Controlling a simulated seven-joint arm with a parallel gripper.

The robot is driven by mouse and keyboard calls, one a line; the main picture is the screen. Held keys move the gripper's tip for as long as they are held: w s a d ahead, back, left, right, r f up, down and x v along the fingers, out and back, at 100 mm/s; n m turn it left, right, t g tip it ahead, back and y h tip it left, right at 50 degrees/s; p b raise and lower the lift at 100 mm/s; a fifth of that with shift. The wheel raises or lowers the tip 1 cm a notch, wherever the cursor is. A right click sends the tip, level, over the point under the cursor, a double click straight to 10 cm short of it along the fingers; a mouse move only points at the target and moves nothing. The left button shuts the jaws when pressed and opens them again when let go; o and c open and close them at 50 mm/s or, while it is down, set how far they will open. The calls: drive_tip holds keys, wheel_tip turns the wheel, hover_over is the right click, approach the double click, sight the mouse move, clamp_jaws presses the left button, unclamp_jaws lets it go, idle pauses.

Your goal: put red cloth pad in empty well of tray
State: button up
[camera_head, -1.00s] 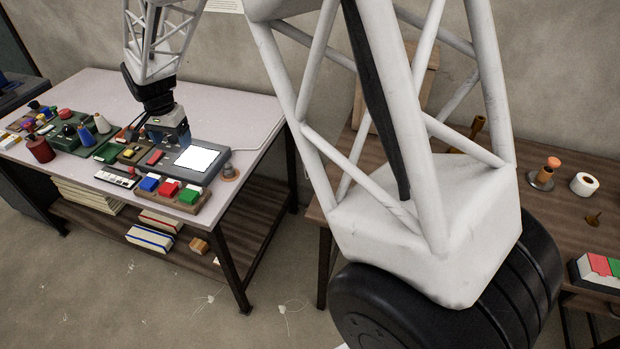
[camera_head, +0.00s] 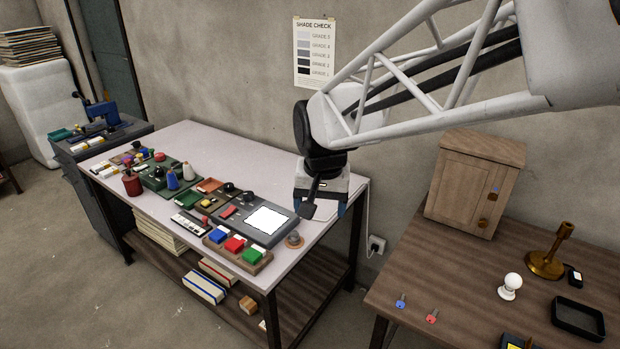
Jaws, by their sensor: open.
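A wooden tray (camera_head: 258,266) lies near the front edge of the pale table. It holds a blue pad (camera_head: 217,236), a red pad (camera_head: 235,244) and a green pad (camera_head: 254,253) in a row, the red one in the middle. I cannot make out an empty well in it. A smaller red piece (camera_head: 229,212) lies on the grey device behind the tray. My gripper (camera_head: 323,212) is open, above the right end of the pale table, up and right of the tray. I see nothing between its fingers.
Spools (camera_head: 172,178) and a red can (camera_head: 132,184) crowd the left. A brown table (camera_head: 455,285) with a wooden cabinet (camera_head: 473,182) stands right.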

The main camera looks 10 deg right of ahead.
drive_tip(key=s+d+n, duration=0.1)
drive_tip(key=s+d, duration=0.1)
drive_tip(key=s, duration=0.7)
drive_tip(key=s+d+n, duration=0.2)
drive_tip(key=s+d, duration=0.1)
drive_tip(key=s, duration=0.6)
drive_tip(key=shift+d+f+t, duration=0.2)
drive_tip(key=shift+d+t, duration=0.1)
drive_tip(key=shift+t, duration=0.1)
drive_tip(key=shift+c, duration=0.3)
idle(0.7)
